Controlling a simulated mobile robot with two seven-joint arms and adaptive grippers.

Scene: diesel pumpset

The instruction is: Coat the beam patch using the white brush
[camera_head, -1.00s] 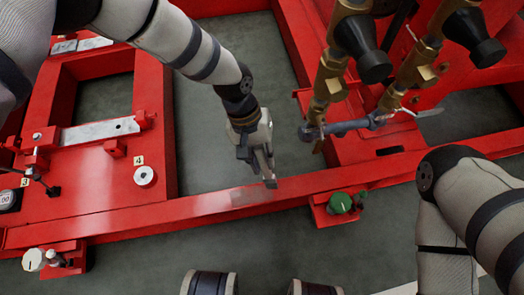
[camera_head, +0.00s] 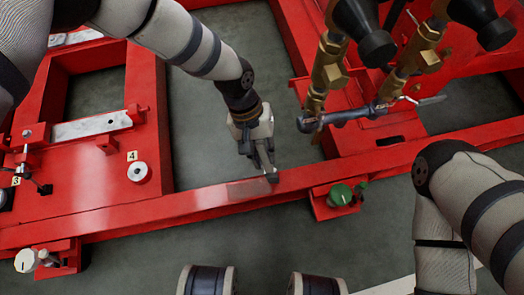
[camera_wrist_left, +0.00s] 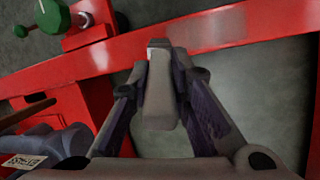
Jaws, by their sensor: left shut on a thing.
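My left gripper (camera_head: 266,168) is over the long red beam in the head view, fingers pointing down at it. It is shut on a pale grey-beige thing, the white brush (camera_wrist_left: 160,100), which sticks out between the fingers in the left wrist view. The brush's tip is at or just above the beam; contact is hard to tell. The beam patch (camera_head: 246,190) is a dull, paler stretch of the beam's top, just left of the tip. It shows as a paler band (camera_wrist_left: 218,28) in the wrist view. My right gripper is out of view.
A green-knobbed valve (camera_head: 340,194) sits on a bracket right of the patch. Brass fittings (camera_head: 328,68) and a blue-grey wrench-like tool (camera_head: 345,117) stand beyond it. A white knob marked 4 (camera_head: 138,172) is on the left. Grey floor lies behind the beam.

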